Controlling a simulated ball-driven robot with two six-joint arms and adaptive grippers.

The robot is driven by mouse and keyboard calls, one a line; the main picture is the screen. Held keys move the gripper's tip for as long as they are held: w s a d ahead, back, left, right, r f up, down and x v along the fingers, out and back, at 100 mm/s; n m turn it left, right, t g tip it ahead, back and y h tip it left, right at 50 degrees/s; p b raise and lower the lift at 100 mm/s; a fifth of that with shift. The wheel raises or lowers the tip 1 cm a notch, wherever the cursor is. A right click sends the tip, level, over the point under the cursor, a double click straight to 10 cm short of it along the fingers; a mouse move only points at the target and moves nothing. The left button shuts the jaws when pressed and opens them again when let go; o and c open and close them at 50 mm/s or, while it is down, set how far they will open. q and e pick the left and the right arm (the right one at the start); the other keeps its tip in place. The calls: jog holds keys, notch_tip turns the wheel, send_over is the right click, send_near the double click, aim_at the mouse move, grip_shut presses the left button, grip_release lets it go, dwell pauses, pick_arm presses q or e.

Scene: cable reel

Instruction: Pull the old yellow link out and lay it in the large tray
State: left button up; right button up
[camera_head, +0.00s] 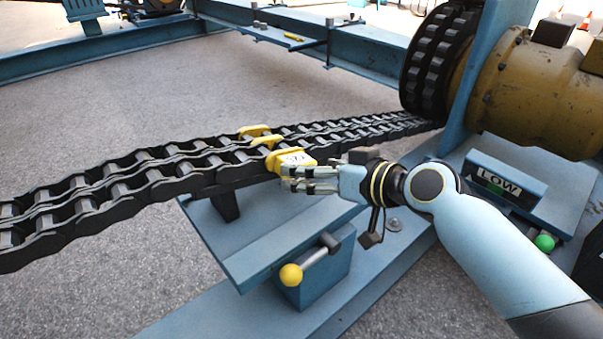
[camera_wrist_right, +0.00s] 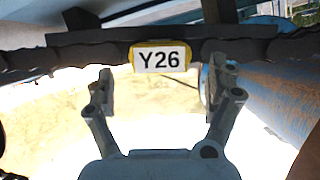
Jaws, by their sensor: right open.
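The yellow link (camera_head: 288,160) sits in the near strand of the black double chain. In the right wrist view its plate (camera_wrist_right: 160,57) carries a white label reading "Y26". My right gripper (camera_head: 290,180) is at the link's near side. In the wrist view its two fingers (camera_wrist_right: 160,80) stand apart, one on each side below the label, with clear space between them. I see no grip on the link; contact with the chain cannot be told. A shallow blue tray-like shelf (camera_head: 262,35) lies on the far beam; I cannot tell whether it is the large tray. My left gripper is not in view.
The black chain (camera_head: 120,190) runs from the left to the sprocket (camera_head: 430,65) beside a yellow-brown drum (camera_head: 540,90). Below the chain is a blue stand with a yellow-knobbed lever (camera_head: 291,275). A small yellow piece (camera_head: 293,37) lies on the far shelf. Grey floor is open at left.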

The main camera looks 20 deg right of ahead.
jog(key=b+x, duration=0.1)
jog(key=x, duration=0.4)
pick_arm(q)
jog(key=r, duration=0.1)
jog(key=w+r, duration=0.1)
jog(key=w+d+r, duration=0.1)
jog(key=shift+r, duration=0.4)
pick_arm(e)
jog(key=shift+s, duration=0.1)
jog(key=c, duration=1.6)
jog(key=shift+s+d, duration=0.25)
jog(key=shift+s, duration=0.3)
jog(key=shift+s+d, duration=0.25)
jog(key=shift+s, duration=0.3)
jog(key=shift+c, duration=0.2)
jog(key=shift+s+d, duration=0.3)
jog(key=shift+s, duration=0.5)
jog(key=shift+s+d, duration=0.3)
jog(key=shift+s, duration=0.5)
jog(key=shift+s+d, duration=0.25)
jog(key=shift+s, duration=0.55)
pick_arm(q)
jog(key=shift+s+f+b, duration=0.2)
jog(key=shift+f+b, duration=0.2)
pick_arm(e)
jog(key=s+d, duration=0.2)
jog(key=s, duration=0.5)
jog(key=shift+s+d, duration=0.2)
jog(key=shift+d, duration=0.1)
jog(key=shift+r, duration=0.1)
